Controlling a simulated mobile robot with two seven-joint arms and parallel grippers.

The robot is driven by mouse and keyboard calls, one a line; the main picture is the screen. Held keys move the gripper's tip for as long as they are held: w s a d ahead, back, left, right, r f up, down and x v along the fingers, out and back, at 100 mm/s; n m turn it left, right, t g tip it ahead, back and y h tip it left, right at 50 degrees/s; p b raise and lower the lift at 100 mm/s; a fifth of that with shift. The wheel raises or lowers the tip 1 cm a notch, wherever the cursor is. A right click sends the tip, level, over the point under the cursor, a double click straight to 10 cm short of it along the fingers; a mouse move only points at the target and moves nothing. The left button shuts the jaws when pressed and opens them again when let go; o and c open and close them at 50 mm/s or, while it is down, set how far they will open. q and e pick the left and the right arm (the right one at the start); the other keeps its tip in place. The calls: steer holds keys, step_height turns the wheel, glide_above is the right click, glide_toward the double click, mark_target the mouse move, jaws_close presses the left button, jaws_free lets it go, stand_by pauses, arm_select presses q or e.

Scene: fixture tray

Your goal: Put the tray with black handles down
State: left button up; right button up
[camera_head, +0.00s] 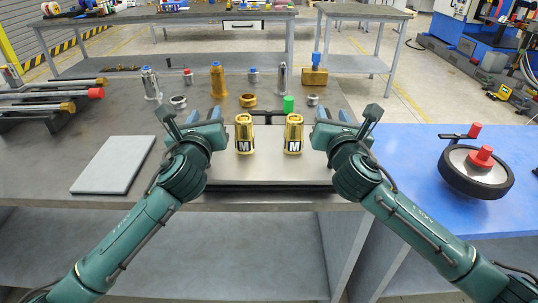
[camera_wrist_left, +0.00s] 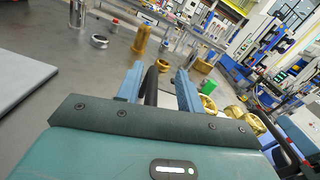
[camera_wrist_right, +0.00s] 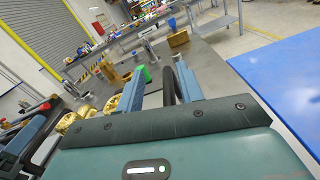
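The grey tray (camera_head: 268,172) lies level at the front edge of the workbench, between my two grippers. Two gold cans marked M, the left one (camera_head: 244,135) and the right one (camera_head: 293,135), stand upright on it. My left gripper (camera_head: 212,118) is at the tray's left side; in the left wrist view its blue fingers stand apart around a black handle (camera_wrist_left: 151,85). My right gripper (camera_head: 331,118) is at the right side; its fingers stand apart around the other black handle (camera_wrist_right: 168,85). Any small gap under the tray cannot be told.
A flat grey plate (camera_head: 114,165) lies left of the tray. Bottles, rings and a green cylinder (camera_head: 289,104) stand behind it. Rods with red and gold ends (camera_head: 50,98) lie far left. A blue table (camera_head: 430,160) with a black-rimmed wheel (camera_head: 475,172) is at right.

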steer(key=shift+d, duration=0.1)
steer(key=shift+s, duration=0.55)
arm_select(q)
steer(key=s, duration=1.2)
arm_select(e)
steer(key=s, duration=1.1)
